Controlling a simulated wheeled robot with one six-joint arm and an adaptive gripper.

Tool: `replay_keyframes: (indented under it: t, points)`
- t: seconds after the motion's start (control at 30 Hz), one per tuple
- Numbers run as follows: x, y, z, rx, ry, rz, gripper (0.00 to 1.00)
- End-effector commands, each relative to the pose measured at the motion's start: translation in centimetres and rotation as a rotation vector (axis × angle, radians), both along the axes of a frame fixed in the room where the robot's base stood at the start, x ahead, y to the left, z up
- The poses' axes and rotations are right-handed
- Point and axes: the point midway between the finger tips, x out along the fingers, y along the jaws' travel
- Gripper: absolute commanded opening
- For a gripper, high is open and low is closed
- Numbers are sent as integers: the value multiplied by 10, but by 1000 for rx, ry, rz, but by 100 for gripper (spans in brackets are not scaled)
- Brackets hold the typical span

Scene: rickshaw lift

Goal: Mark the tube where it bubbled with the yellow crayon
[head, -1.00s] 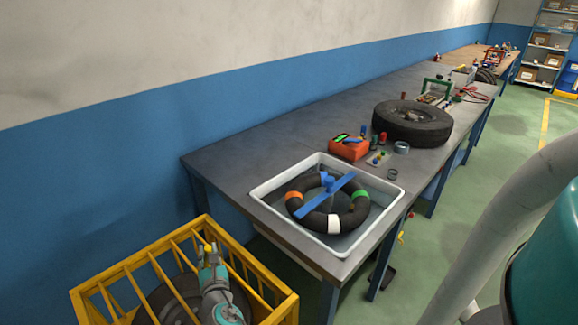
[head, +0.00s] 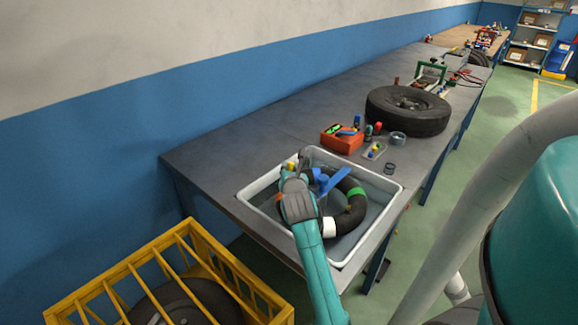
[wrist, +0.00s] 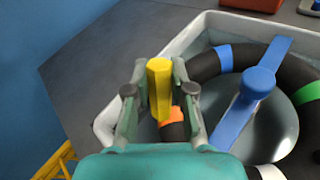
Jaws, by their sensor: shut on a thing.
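My gripper (head: 297,178) is shut on the yellow crayon (wrist: 160,82), which stands between the fingers in the wrist view; its top shows in the head view (head: 291,166). The black tube (head: 357,215) lies in a white tray (wrist: 104,122) of water. The tube has orange (wrist: 174,116), blue (wrist: 224,57), green (wrist: 309,92) and white (wrist: 269,172) bands. My gripper is over the tube's left side, with the crayon beside the orange band in the wrist view. I cannot tell whether it touches the tube. No bubbles show.
A blue bar (wrist: 234,122) with a round knob crosses the tube. An orange-red box (head: 341,139), small coloured items and a tyre (head: 407,112) stand farther along the bench. A yellow cage (head: 170,285) holding a tyre stands in front. The bench's left end is clear.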

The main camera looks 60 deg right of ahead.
Motion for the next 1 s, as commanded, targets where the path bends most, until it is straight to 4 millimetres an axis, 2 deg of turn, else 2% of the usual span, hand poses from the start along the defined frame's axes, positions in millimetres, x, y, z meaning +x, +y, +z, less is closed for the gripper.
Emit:
replay_keyframes:
  t: [0.17, 0.6, 1.0]
  points:
    - [-1, -1, -9, 3, 2, -1, 0]
    - [-1, -1, -50, 2, 0, -1, 0]
    - [-1, -1, -61, 0, 0, -1, 0]
